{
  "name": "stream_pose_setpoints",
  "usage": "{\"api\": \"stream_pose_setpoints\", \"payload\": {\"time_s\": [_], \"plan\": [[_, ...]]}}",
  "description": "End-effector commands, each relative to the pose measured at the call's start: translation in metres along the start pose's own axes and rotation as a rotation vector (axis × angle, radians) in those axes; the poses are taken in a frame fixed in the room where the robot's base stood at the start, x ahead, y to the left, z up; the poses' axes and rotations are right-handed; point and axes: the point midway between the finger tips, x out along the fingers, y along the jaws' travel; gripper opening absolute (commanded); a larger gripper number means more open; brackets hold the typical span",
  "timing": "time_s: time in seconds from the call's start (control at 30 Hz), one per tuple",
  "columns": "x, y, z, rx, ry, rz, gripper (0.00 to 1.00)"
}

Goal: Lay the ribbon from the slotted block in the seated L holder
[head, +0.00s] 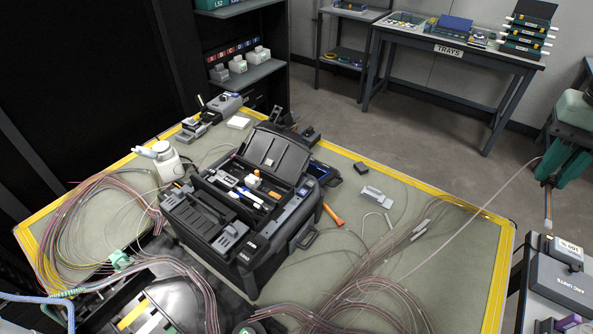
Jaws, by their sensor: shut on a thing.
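My gripper (547,178) is at the right edge, pointing down with its green fingers shut on a thin pinkish ribbon (487,206). The ribbon runs up from the fibre bundle on the mat to the fingers, and a short brownish end hangs below them. The gripper is off the mat's right side, above a grey box. The black splicer (262,249) stands on the mat with its lid raised. The L holder cannot be told apart among its small parts. A small grey block (377,196) lies right of the splicer; I cannot tell whether it is the slotted block.
Loose fibre coils (88,215) lie on the left and more fibres at the front. An orange-handled tool (333,214) lies beside the splicer. The labelled grey box (562,284) stands at the right. The mat's far right is mostly clear. A TRAYS table (448,51) stands behind.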

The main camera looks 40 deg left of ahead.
Motion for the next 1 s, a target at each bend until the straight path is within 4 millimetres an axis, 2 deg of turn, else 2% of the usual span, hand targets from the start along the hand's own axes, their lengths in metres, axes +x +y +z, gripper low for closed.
{"api": "stream_pose_setpoints", "payload": {"time_s": [0.3,0.47,0.57,0.77,1.0], "plan": [[0.0,-0.001,0.0,0.002,0.0,0.0,0.0],[0.005,-0.019,-0.002,0.056,-0.001,0.0,0.0],[0.012,-0.047,-0.004,0.145,-0.002,0.0,0.0],[0.031,-0.124,0.003,0.407,-0.003,0.0,0.0],[0.055,-0.215,0.03,0.739,-0.003,0.0,0.0]]}}
